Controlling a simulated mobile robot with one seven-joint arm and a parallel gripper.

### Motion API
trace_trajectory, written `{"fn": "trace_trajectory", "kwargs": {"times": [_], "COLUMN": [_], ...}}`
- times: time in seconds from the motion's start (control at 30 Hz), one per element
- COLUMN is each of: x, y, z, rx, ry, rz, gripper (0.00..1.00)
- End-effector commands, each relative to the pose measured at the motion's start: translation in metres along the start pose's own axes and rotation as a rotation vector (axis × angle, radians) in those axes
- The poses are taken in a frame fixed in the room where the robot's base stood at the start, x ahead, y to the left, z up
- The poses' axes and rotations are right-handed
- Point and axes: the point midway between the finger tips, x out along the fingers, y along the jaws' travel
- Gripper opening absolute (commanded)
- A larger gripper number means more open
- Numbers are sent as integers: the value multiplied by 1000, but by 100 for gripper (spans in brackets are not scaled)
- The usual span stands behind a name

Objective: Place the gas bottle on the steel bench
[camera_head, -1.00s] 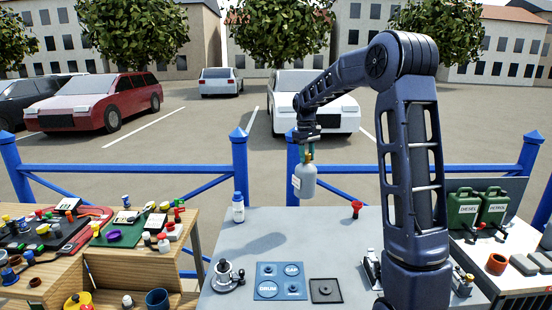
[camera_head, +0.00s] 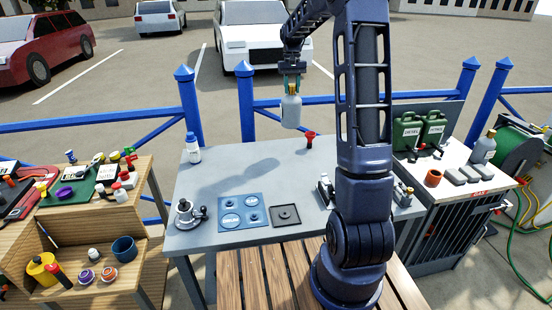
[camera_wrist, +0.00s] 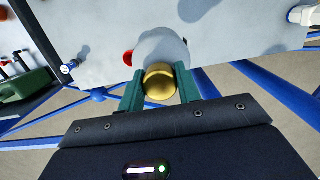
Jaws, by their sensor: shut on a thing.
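The gas bottle (camera_head: 291,110) is a grey cylinder with a label and a narrow neck. My gripper (camera_head: 291,72) is shut on its top and holds it upright in the air, in the head view near the back edge of the steel bench (camera_head: 260,176). In the wrist view the green fingers of my gripper (camera_wrist: 160,88) close around the brass neck of the gas bottle (camera_wrist: 163,46), with its grey shoulder beyond. The bottle hangs apart from the bench top.
On the bench are a white bottle with a blue cap (camera_head: 192,149), a red valve (camera_head: 310,138), a metal burner-like fitting (camera_head: 187,214), a blue panel (camera_head: 240,212) and a dark square plate (camera_head: 285,215). The middle back is clear. A blue railing (camera_head: 245,105) runs behind.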

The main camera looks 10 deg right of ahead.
Motion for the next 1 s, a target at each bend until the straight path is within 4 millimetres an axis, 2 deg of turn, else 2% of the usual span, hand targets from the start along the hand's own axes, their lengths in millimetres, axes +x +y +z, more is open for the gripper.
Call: {"fn": "trace_trajectory", "kwargs": {"times": [0.47, 0.8, 1.0], "x": [-26, -29, -27], "y": [-30, -45, -50], "z": [107, 188, 221], "rx": [-65, -110, -128], "ry": [4, 2, 1], "rz": [5, 13, 16], "gripper": [0, 0, 0]}}
